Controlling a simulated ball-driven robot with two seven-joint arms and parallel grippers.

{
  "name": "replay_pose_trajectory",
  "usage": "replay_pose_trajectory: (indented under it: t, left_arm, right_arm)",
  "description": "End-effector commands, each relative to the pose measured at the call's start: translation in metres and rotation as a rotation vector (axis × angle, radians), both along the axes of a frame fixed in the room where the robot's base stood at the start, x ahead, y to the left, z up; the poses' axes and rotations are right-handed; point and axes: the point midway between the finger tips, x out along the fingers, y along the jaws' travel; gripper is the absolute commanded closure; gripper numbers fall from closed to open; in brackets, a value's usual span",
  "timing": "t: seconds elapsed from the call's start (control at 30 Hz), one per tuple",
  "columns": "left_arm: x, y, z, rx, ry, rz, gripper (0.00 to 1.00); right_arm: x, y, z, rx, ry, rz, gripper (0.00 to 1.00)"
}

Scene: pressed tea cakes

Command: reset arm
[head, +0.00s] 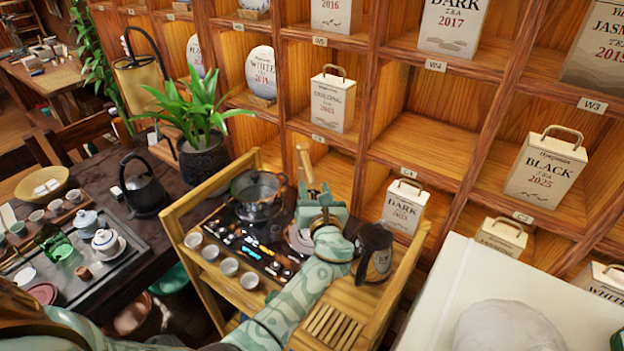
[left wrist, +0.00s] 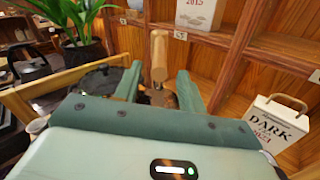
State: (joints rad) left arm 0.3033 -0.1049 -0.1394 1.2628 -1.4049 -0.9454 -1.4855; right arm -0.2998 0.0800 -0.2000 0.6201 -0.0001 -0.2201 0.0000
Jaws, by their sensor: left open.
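My left gripper (head: 322,200) is open over the wooden tea cart (head: 185,240), beside the glass pot (head: 258,195). Its two green fingers (left wrist: 158,88) stand apart in the left wrist view. An upright wooden handle (head: 304,163) shows just beyond the fingers; in the left wrist view the handle (left wrist: 158,56) appears in the gap between them. I cannot tell whether the fingers touch it, and its lower part is hidden. My left arm reaches in from the bottom of the head view. My right gripper is not in view.
A dark pitcher (head: 374,252) stands close right of my left forearm. Several small cups (head: 228,266) line the cart's left side. The shelf (head: 425,140) with boxed teas rises behind. A black kettle (head: 145,185) and potted plant (head: 200,140) stand left. A white surface (head: 430,315) is at right.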

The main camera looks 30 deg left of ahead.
Motion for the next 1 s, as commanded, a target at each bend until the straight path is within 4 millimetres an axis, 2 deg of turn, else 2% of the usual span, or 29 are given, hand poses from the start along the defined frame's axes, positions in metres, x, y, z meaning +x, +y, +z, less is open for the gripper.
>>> replay_pose_trajectory:
  t: [0.1,0.27,0.67,0.77,0.87,1.0]
  left_arm:
    - [-0.014,-0.011,0.0,-0.001,0.0,-0.001,0.59]
    - [-0.021,-0.016,0.0,0.0,0.0,0.0,0.59]
    - [-0.021,-0.016,0.0,-0.001,-0.001,0.0,0.59]
    - [-0.029,-0.01,-0.003,-0.052,-0.021,0.017,0.59]
    - [-0.058,0.01,-0.015,-0.242,-0.097,0.083,0.59]
    - [-0.137,0.047,-0.039,-0.735,-0.311,0.265,0.59]
  right_arm:
    - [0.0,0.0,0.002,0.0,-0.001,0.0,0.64]
    - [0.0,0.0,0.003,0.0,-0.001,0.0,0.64]
    - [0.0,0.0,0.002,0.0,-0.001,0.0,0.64]
    - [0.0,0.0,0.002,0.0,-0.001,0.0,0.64]
    - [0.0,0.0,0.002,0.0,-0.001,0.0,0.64]
    - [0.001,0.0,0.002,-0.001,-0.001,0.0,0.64]
